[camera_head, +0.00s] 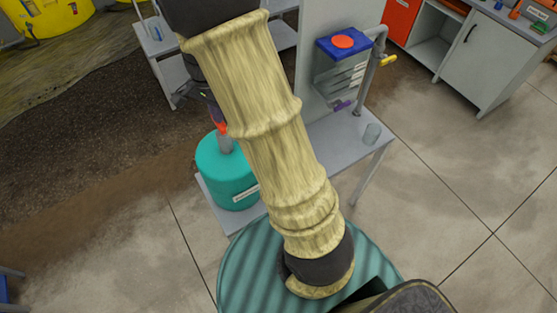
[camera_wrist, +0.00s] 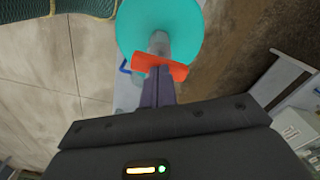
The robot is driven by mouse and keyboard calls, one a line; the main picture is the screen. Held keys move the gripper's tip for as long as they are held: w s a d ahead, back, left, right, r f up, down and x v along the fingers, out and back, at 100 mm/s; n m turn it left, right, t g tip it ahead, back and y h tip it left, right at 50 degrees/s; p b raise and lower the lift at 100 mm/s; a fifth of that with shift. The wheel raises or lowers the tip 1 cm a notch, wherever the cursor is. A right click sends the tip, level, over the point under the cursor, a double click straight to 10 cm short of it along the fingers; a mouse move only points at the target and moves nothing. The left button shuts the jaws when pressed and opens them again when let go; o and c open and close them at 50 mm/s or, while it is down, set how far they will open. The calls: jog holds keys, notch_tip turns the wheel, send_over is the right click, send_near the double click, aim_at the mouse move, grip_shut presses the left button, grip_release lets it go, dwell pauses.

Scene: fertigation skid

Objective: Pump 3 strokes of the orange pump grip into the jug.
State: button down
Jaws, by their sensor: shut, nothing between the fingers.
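The orange pump grip (camera_wrist: 174,70) is a short crossbar on a grey pump stem (camera_wrist: 159,42) above the teal drum (camera_wrist: 187,18). In the head view the drum (camera_head: 222,180) stands on a low grey bench, and only a bit of the orange grip (camera_head: 221,128) shows beside my arm. My gripper (camera_wrist: 158,80) is shut and empty, with its fingertips at the grip's near edge; I cannot tell whether they touch it. A blue curved piece (camera_wrist: 123,67) shows left of the stem, possibly a jug handle. The jug is not clearly visible.
The floor at right is clear.

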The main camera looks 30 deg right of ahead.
jog(key=shift+f+b, duration=0.6)
jog(key=shift+f, duration=0.5)
jog(key=shift+r+p, duration=2.55)
jog(key=shift+r, duration=0.35)
jog(key=shift+f, duration=0.25)
